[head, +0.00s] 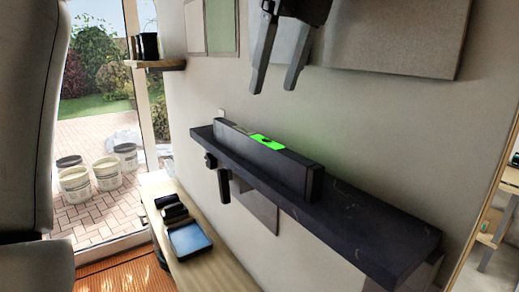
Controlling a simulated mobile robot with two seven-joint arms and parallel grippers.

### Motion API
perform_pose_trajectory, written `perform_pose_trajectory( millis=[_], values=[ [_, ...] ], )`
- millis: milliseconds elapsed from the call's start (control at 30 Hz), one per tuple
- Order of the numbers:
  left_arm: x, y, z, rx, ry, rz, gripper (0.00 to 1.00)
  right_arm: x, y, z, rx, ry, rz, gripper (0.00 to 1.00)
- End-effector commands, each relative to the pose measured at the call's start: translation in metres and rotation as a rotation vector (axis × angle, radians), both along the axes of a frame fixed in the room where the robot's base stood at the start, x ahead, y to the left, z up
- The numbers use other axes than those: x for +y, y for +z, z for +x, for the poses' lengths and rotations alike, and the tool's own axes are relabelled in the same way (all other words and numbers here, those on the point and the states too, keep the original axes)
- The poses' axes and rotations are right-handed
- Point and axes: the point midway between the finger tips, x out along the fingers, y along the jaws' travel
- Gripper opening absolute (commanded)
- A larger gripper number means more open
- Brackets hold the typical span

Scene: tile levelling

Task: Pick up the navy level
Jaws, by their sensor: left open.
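The navy level (287,164) is a long dark bar with a bright green patch on its top. It lies along a dark slab-like shelf (365,228) fixed to the wall. My left gripper (273,88) comes in at the top of the view, its two fingers pointing down and spread apart. It is empty and appears above the level, apart from it. The upper part of this gripper is cut off by the picture edge. My right gripper is not in view.
A dark object (223,184) hangs under the shelf's left end. Below is a wooden bench (205,268) with a blue tray (189,240) and dark items. A grey panel (400,35) is on the wall behind my gripper. Several buckets (75,183) stand outside at left.

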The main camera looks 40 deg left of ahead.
Motion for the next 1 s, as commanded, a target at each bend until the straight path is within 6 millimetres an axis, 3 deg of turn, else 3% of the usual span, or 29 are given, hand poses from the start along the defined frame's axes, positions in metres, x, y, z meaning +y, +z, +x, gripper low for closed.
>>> perform_pose_trajectory(
  millis=[167, 400, 667, 1000],
  values=[
    [0.011, -0.03, 0.002, 0.0, 0.001, -0.001, 0.62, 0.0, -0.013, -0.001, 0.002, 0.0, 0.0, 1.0],
    [0.025, -0.062, 0.007, 0.001, -0.001, -0.003, 0.62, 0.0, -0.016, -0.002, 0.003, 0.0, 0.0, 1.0],
    [0.032, -0.077, 0.008, 0.001, 0.0, -0.007, 0.62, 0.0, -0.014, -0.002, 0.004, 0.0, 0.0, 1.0],
    [0.05, -0.114, 0.01, 0.001, -0.002, -0.007, 0.62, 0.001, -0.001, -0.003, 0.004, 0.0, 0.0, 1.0]
  ],
)
